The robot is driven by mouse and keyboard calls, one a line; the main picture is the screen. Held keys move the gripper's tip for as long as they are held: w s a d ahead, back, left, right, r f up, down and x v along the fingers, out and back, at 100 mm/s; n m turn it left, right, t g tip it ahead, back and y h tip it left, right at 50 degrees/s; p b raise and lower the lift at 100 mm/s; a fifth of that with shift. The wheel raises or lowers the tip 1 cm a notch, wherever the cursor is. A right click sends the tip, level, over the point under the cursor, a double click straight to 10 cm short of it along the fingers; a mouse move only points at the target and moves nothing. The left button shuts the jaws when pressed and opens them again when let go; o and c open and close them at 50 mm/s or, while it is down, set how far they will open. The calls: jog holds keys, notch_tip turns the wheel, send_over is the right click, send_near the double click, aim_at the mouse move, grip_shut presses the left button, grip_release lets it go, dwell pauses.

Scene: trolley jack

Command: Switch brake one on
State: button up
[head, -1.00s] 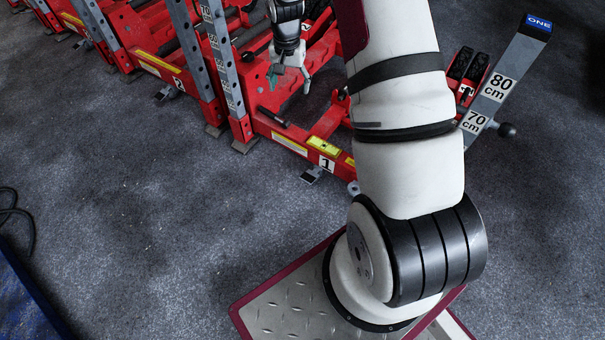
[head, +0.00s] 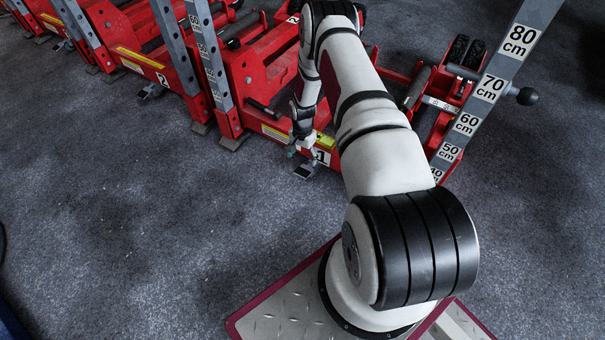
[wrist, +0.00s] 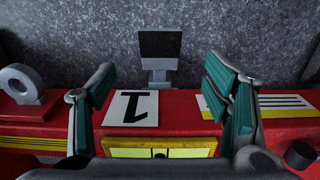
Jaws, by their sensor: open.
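The brake of jack one, a small dark pedal plate on a grey bracket (head: 306,171), sticks out from the red jack's edge near a white label "1" (head: 321,156). In the wrist view the dark plate (wrist: 160,44) is upper centre, just beyond the red edge, with the label (wrist: 132,108) below it. I cannot tell its switch position. My gripper (head: 294,149) hangs beside the pedal and the label. In the wrist view its teal-padded fingers (wrist: 165,82) are wide apart and empty, with the plate framed between and beyond them. No touch is visible.
Jack two (head: 175,65) and more red jacks stand to the left, with grey uprights (head: 208,55) between. A grey bar with centimetre labels (head: 478,95) and a dark knob (head: 527,96) rises at right. The carpet (head: 150,210) in front is clear.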

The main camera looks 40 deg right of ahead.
aim_at(302, 173)
notch_tip(302, 173, down, 10)
jog(key=b, duration=0.4)
jog(key=shift+r, duration=0.1)
grip_shut()
